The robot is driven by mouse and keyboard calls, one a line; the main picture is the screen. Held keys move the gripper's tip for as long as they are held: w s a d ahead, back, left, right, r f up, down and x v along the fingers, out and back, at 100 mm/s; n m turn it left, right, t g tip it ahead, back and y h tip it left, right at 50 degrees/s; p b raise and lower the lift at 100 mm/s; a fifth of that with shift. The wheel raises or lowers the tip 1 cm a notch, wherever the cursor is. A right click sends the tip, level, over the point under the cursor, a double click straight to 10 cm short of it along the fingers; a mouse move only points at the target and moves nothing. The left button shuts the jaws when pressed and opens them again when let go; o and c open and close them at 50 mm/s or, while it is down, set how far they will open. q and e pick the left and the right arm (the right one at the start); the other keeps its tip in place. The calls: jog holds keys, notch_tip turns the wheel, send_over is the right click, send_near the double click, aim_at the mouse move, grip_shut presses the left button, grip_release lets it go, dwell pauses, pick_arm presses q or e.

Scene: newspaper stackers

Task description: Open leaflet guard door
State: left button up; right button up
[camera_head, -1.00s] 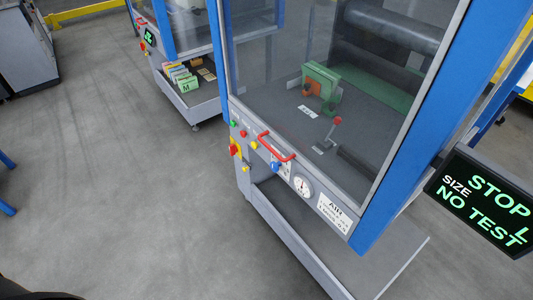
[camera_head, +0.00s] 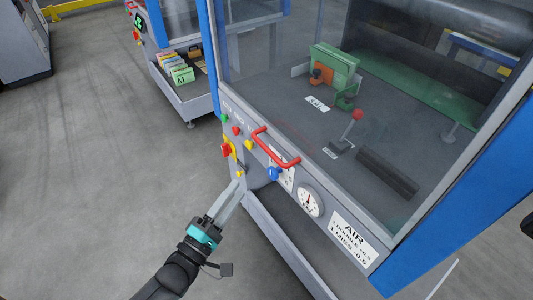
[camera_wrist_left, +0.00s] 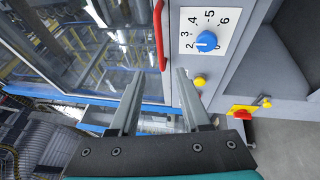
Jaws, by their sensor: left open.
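The leaflet guard door is a clear panel (camera_head: 290,60) in a grey frame on the blue-posted machine, and it looks shut. Its red bar handle (camera_head: 274,148) runs along the lower edge. The handle also shows in the left wrist view (camera_wrist_left: 159,35), beyond the fingertips and in line with the gap between them. My left gripper (camera_head: 238,187) is open and empty, to the lower left of the handle and apart from it. Its two fingers also show in the left wrist view (camera_wrist_left: 158,76). My right gripper is not in view.
Beside the handle are coloured buttons, a blue knob (camera_head: 274,174), a red-and-yellow switch (camera_head: 227,150) and a gauge (camera_head: 309,202). Behind the panel are a green block (camera_head: 335,65) and a red-knobbed lever (camera_head: 357,115). The floor at left is clear.

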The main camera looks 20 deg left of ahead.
pick_arm(q)
jog(key=b, duration=0.2)
send_near(266, 147)
jog(key=f+x, duration=0.1)
jog(key=x, duration=0.4)
jog(key=shift+b+x, duration=0.4)
jog(key=shift+x, duration=2.2)
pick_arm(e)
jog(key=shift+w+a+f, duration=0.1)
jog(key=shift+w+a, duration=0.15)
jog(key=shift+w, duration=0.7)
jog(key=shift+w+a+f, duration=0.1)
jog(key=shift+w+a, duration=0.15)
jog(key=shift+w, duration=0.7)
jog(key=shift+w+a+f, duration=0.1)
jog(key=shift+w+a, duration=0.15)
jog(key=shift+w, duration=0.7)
pick_arm(q)
jog(key=shift+r, duration=0.15)
jog(key=shift+c, duration=0.3)
grip_shut()
jog(key=shift+s, duration=0.1)
